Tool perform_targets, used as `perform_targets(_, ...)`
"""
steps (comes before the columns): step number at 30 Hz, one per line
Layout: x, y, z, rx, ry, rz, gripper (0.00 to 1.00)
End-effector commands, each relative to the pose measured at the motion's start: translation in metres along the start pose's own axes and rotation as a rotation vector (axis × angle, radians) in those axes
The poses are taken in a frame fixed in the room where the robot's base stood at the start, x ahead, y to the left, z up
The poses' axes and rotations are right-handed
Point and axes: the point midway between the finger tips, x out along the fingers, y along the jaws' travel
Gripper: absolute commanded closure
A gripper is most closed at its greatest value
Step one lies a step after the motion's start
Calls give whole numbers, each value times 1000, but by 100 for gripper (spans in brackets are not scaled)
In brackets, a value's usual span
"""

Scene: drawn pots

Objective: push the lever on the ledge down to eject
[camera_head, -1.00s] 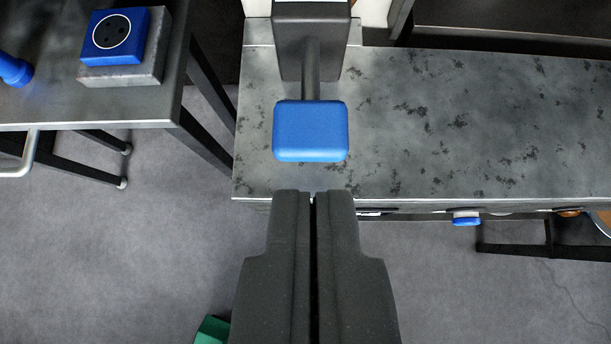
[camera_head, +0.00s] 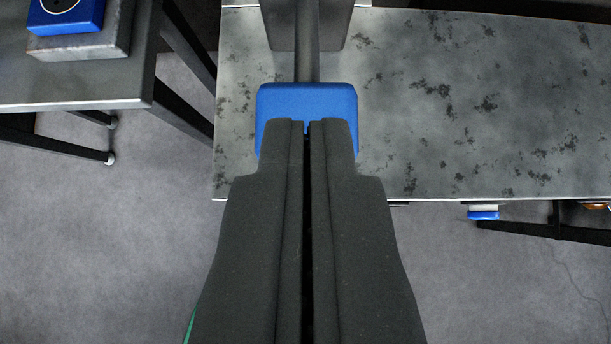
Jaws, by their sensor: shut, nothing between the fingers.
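The lever has a blue block-shaped handle (camera_head: 307,100) on a grey rod (camera_head: 307,62). The rod comes out of a dark housing (camera_head: 279,30) at the back of the mottled grey ledge (camera_head: 450,110). My gripper (camera_head: 307,124) is shut and empty, pointing away from the camera. Its fingertips overlap the near part of the blue handle in the picture and hide its lower middle. I cannot tell whether they touch the handle or are above it.
A dark metal table (camera_head: 90,85) stands at the left, with a blue socket-like block (camera_head: 66,12) on a grey base. A small blue part (camera_head: 483,214) shows below the ledge's front edge at the right. The ledge right of the lever is clear.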

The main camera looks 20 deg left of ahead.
Motion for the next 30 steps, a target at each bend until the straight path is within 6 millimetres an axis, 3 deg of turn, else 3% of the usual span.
perform_targets(6,36,0,1,0,-1,0,100)
perform_targets(12,56,0,23,3,-2,-1,100)
perform_targets(26,62,0,29,1,1,-1,100)
perform_targets(30,67,-11,31,-11,26,-14,100)
